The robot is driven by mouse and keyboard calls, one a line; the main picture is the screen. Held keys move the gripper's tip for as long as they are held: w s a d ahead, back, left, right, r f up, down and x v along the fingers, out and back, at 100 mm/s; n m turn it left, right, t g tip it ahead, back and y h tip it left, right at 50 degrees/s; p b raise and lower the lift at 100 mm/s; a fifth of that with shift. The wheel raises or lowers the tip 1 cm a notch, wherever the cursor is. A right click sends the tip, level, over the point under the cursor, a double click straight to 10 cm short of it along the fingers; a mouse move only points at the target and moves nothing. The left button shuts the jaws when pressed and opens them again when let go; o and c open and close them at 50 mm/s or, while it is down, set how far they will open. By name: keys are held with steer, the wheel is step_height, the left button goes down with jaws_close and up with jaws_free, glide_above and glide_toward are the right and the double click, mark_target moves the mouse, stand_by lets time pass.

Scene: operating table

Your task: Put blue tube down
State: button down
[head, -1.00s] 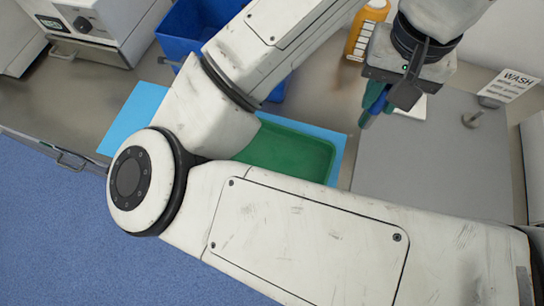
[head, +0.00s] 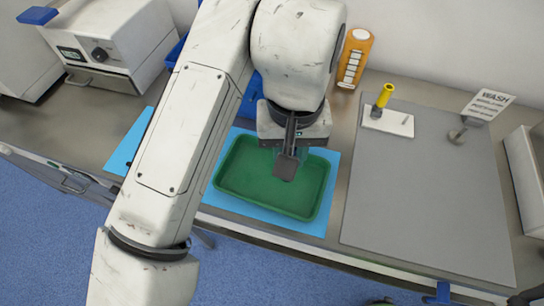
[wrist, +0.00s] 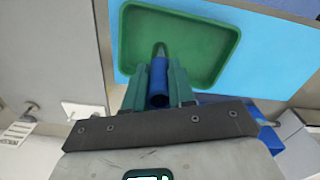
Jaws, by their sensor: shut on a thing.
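The blue tube (wrist: 158,84) shows in the wrist view between the green fingers of my gripper (wrist: 159,70), which is shut on it. Its narrow greyish end points away from the camera toward the green tray (wrist: 228,38). In the head view my gripper (head: 287,165) is over the back right part of the green tray (head: 262,206). There the tube is hidden by my gripper. I cannot tell how far the tube's end is above the tray floor. The tray looks empty where it shows.
The tray lies on a light blue mat (head: 333,180). To its right is a grey mat (head: 425,190) with a white block (head: 388,121) holding a yellow-topped tube (head: 384,95) and a metal post. An orange bottle (head: 355,60) stands behind. A blue bin (head: 252,98) is partly hidden by my arm.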

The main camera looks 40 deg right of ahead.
steer(key=shift+w+d+f+p, duration=0.1)
steer(key=shift+w+f, duration=0.75)
steer(key=shift+f, duration=0.65)
steer(key=shift+w+d+f+p, duration=0.1)
steer(key=shift+w+f, duration=0.7)
steer(key=shift+f, duration=0.7)
steer(key=shift+w+f+p, duration=0.1)
steer(key=shift+w+f, duration=0.75)
steer(key=shift+f, duration=0.65)
steer(key=shift+f, duration=0.15)
steer(key=c, duration=0.9)
jaws_free()
steer(key=shift+c, duration=0.2)
step_height(320, 180, up, 12)
steer(key=shift+r, duration=0.2)
